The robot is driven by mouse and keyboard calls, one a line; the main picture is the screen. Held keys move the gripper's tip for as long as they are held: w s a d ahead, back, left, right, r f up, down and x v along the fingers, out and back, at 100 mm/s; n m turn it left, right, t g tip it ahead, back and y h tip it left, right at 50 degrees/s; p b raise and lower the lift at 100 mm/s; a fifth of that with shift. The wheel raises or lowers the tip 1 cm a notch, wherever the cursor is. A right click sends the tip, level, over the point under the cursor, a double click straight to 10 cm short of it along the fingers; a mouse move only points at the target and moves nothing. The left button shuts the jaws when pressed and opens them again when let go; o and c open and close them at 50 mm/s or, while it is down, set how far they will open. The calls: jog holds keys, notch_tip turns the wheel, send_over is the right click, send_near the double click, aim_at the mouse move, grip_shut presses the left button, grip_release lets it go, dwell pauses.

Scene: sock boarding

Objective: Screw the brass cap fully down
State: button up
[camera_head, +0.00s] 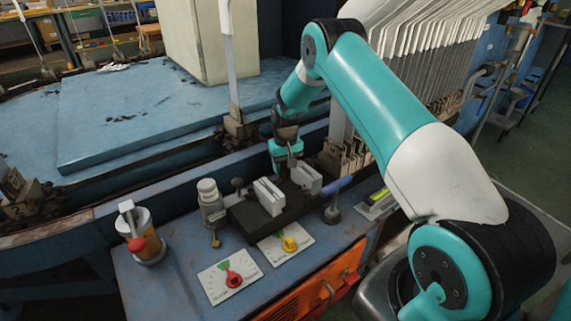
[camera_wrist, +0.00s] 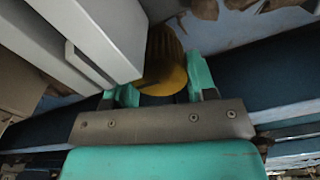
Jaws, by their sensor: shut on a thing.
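The brass cap (camera_wrist: 165,62) is a ribbed, golden round piece between my fingers in the wrist view. My gripper (camera_wrist: 163,88) is shut on it, with a teal finger on each side. A pale grey block covers part of the cap's left side. In the head view my gripper (camera_head: 284,161) points down behind the two grey blocks, and I cannot make out the cap there. The part under the cap is hidden, so I cannot tell how far down the cap sits.
Two grey blocks (camera_head: 269,196) stand on a black base close in front of my gripper. White boards (camera_head: 425,50) stand behind my arm.

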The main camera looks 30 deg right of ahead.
aim_at(286, 164)
jog(key=shift+w+d, duration=0.1)
dwell(0.3)
jog(key=o, duration=0.9)
notch_tip(286, 164, up, 18)
jog(key=p, duration=0.3)
jog(key=shift+f, duration=0.25)
